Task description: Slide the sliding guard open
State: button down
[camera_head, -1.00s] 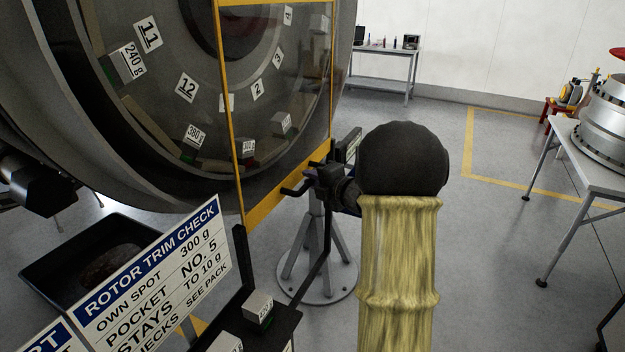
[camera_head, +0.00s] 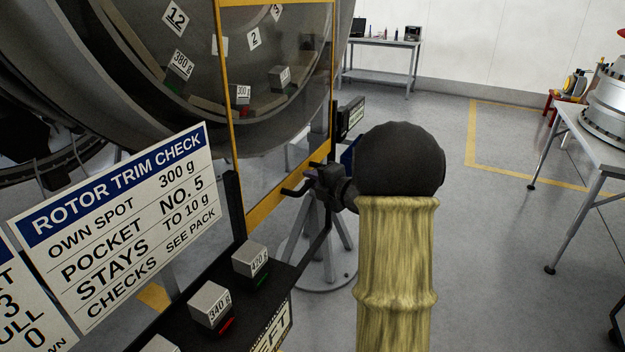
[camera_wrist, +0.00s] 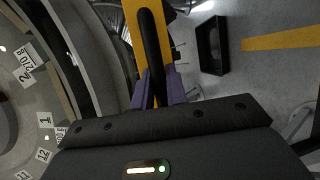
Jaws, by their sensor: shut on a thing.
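The sliding guard is a clear panel in a yellow frame (camera_head: 289,187), standing in front of the rotor in the head view. A black handle (camera_head: 297,190) is near its lower right. In the wrist view, the black handle bar (camera_wrist: 150,40) runs in front of the yellow frame (camera_wrist: 133,20) and down between the purple fingers. My gripper (camera_wrist: 158,90) is shut on this handle. In the head view, my gripper (camera_head: 318,178) is small and dark at the handle, partly hidden by my own arm.
The rotor (camera_head: 130,60) with numbered pockets and weights is behind the guard. A "Rotor trim check" sign (camera_head: 120,220) and a black rack (camera_head: 265,292) with weight blocks stand close at lower left. A grey stand (camera_head: 312,235) is behind the handle. Floor to the right is open, before a table (camera_head: 590,160).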

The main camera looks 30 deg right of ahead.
notch_tip(320, 180, down, 28)
jog(key=b, duration=2.3)
jog(key=shift+d+b, duration=0.15)
jog(key=shift+b, duration=0.15)
jog(key=shift+s+f, duration=0.1)
jog(key=c, duration=1.4)
grip_release()
jog(key=p+v, duration=0.3)
jog(key=v, duration=1.4)
jog(key=shift+s, duration=0.25)
jog(key=shift+d, duration=0.1)
